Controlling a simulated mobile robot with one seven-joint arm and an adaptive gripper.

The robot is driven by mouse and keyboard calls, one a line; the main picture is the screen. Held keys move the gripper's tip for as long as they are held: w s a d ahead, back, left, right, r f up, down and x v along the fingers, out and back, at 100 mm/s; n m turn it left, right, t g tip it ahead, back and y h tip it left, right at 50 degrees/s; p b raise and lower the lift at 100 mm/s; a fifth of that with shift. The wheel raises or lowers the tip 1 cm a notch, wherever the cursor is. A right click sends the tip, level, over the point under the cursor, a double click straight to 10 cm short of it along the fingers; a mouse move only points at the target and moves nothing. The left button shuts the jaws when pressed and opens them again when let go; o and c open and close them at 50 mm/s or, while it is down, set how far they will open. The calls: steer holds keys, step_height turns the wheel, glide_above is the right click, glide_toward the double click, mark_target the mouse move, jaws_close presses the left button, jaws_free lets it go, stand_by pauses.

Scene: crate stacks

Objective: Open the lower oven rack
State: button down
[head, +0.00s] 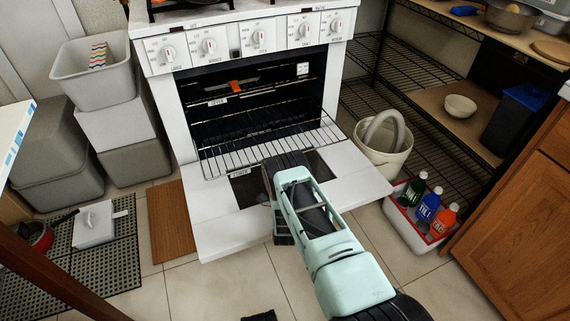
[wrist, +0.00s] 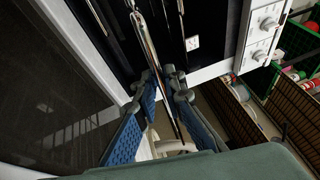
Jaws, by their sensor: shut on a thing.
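The white oven (head: 245,45) has its door (head: 220,222) folded down open. The lower oven rack (head: 225,161), a silver wire grid, sticks partly out of the oven above the door. My arm reaches over the door from the lower right, and its end meets the rack's front edge. The arm hides the fingertips in the head view. In the wrist view, the blue-padded fingers of my gripper (wrist: 164,88) are closed around a thin metal bar of the rack (wrist: 150,42). Another dark rack (head: 270,87) sits higher inside the oven.
Grey bins (head: 95,78) stand left of the oven. On the right are a white bucket (head: 377,157), a red-and-white crate (head: 402,214) with bottles, wire shelving (head: 405,68) and a wooden cabinet (head: 520,215). Tiled floor (head: 235,285) in front of the door is mostly clear.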

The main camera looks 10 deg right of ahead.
steer(key=shift+r, duration=0.3)
steer(key=c, duration=2.1)
jaws_free()
steer(key=shift+s+f, duration=0.1)
steer(key=shift+s, duration=0.15)
steer(key=v, duration=1.1)
steer(key=shift+s+a, duration=0.1)
steer(key=shift+s, duration=0.2)
steer(key=shift+w, duration=0.1)
